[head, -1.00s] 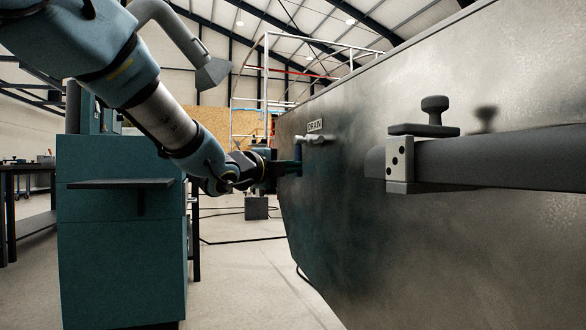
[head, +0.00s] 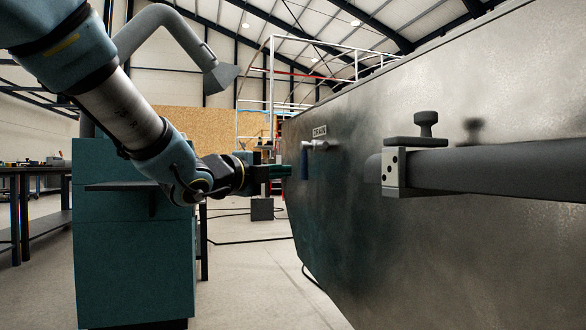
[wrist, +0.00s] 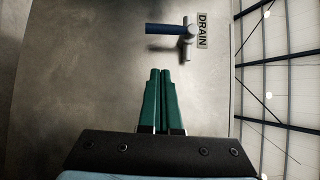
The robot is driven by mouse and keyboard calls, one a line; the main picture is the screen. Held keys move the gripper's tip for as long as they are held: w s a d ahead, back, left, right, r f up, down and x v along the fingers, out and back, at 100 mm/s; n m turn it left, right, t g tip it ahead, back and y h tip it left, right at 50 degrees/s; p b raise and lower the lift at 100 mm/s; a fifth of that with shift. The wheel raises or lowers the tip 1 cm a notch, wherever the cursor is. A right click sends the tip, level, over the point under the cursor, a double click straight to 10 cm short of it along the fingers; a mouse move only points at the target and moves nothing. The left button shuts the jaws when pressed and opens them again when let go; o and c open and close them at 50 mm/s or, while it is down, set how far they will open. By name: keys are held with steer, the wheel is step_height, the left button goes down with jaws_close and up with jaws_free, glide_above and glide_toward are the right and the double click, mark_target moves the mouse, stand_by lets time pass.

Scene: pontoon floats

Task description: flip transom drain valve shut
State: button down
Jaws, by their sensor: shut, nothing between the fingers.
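The drain valve (head: 318,144) is a pale pipe fitting on the grey metal hull, under a DRAIN label (head: 320,131). Its blue lever (head: 304,163) hangs straight down, across the line of the pipe. In the wrist view, which is turned sideways, the valve (wrist: 187,40) is near the top and its blue lever (wrist: 164,28) points left. My gripper (head: 289,171) is left of the lever and a little lower in the head view. In the wrist view its green fingers (wrist: 160,72) are together and empty, apart from the lever.
The hull (head: 370,250) fills the right side. A dark beam with a clamp (head: 395,170) and knob juts across the right foreground. A teal cabinet (head: 135,250) stands at left, with a dark bench behind. Floor between cabinet and hull is mostly clear, with cables.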

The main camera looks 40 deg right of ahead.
steer(key=shift+v, duration=1.2)
